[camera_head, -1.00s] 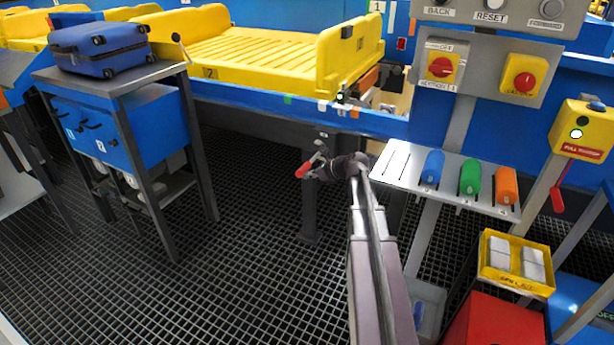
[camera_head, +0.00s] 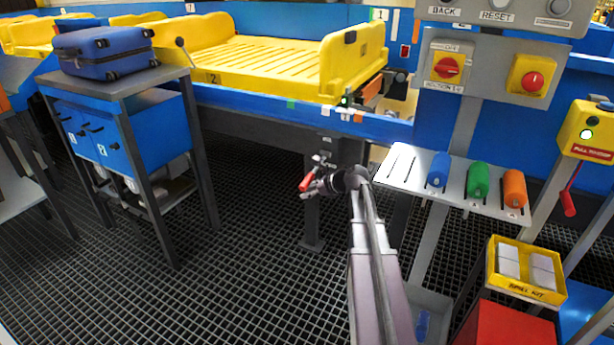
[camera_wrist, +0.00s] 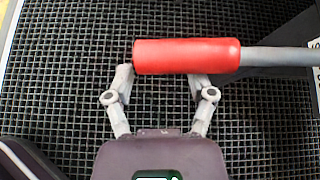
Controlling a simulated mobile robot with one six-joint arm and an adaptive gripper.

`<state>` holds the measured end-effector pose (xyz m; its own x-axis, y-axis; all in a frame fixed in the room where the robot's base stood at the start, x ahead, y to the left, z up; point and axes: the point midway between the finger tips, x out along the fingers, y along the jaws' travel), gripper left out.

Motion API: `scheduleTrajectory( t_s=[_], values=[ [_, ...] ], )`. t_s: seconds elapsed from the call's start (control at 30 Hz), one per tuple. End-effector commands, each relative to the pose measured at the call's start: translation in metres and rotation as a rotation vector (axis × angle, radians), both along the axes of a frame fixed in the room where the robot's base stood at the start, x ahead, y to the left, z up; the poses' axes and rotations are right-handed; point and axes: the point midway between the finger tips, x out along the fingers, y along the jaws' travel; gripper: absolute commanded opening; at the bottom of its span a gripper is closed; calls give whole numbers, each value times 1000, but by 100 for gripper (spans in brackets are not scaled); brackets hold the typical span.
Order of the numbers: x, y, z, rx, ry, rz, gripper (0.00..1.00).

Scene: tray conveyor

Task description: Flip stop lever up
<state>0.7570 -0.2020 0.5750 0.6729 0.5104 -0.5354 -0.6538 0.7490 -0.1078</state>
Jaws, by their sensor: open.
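The stop lever has a red grip (camera_head: 306,182) and shows in the head view below the blue conveyor rail, hanging down to the left from its pivot. In the wrist view the red grip (camera_wrist: 187,56) lies across the picture, with its grey shaft (camera_wrist: 275,57) running off to the right. My gripper (camera_head: 309,189) is at the lever in the head view. In the wrist view my gripper (camera_wrist: 160,80) is open, with its two fingers pointing at the red grip. The fingertips reach the grip's near edge; whether they touch it I cannot tell.
A yellow tray (camera_head: 270,68) sits on the conveyor above the lever. A blue cabinet (camera_head: 145,130) with a blue suitcase (camera_head: 104,50) stands left. A white shelf with coloured cylinders (camera_head: 437,170) and a control panel (camera_head: 490,72) stand right.

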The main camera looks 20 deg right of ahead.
Motion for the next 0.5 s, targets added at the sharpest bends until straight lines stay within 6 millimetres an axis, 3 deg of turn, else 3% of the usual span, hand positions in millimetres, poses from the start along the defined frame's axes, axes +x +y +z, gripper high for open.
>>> scheduleTrajectory(
  t_s=[0.27, 0.5],
  values=[
    [-26, 53, -10, -248, -36, 248, 71],
    [-64, 107, -26, -552, -92, 606, 71]
  ],
)
